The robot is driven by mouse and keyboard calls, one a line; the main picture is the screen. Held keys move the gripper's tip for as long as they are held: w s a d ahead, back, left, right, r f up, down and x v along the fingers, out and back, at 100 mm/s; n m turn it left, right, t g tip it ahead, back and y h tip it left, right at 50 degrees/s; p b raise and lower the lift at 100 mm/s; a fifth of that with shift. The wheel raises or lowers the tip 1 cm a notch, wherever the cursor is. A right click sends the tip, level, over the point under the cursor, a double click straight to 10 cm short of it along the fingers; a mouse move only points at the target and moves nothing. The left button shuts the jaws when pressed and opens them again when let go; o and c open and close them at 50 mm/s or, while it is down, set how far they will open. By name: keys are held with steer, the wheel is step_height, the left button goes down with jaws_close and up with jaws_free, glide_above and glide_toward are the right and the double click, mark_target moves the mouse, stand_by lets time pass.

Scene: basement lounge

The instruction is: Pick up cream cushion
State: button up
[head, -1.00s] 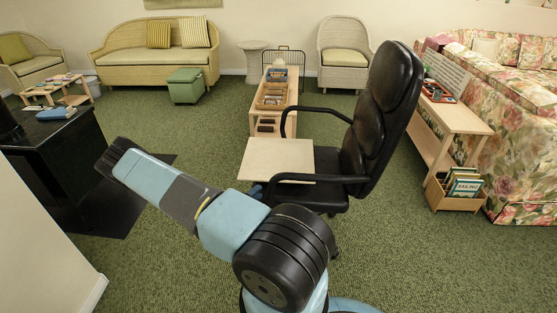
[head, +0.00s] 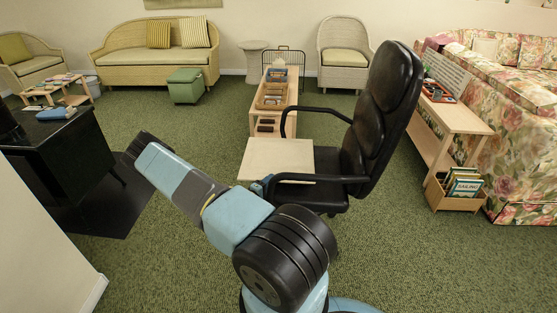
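A pale cream cushion with faint stripes (head: 195,33) leans on the back of the wicker sofa (head: 150,73) at the far wall. A yellower striped cushion (head: 158,35) is to its left. The dark end of my arm, with my gripper (head: 140,146), is at the left, in the air over the carpet and far from every cushion. Its fingers are not clear, so I cannot see if it is open.
A black office chair (head: 375,130) and a low wooden table (head: 275,100) stand ahead. A green box stool (head: 186,86) is before the wicker sofa. Green carpet lies open between desk and chair.

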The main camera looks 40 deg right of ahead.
jaws_close()
stand_by(0.3)
steer(key=shift+r, duration=0.15)
